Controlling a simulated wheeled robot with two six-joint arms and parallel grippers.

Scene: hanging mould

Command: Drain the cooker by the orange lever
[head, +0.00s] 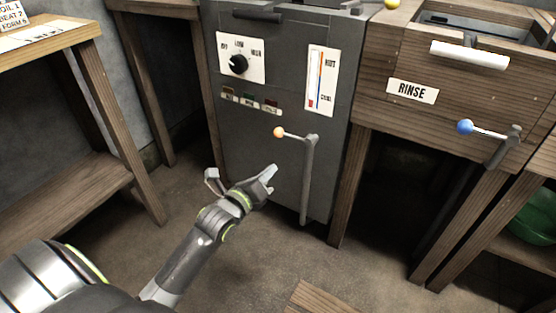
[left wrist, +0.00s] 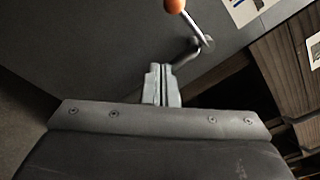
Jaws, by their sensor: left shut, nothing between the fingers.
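The grey cooker (head: 270,190) stands in the middle of the head view. Its lever has an orange ball (head: 279,132) and a short rod running almost level to the right, to the top of a grey drain pipe (head: 307,185) on the front. My left gripper (head: 269,174) is below the orange ball, in front of the cooker, apart from the lever. In the left wrist view its fingers (left wrist: 161,85) are together and empty, with the orange ball (left wrist: 174,5) beyond them at the top. My right gripper is not in view.
The cooker carries a black heat knob (head: 239,64) and a temperature gauge (head: 320,80). To the right is a wooden rinse tank (head: 450,60) with a blue-ball lever (head: 466,127). A wooden bench (head: 90,90) stands at the left. The floor before the cooker is mostly clear.

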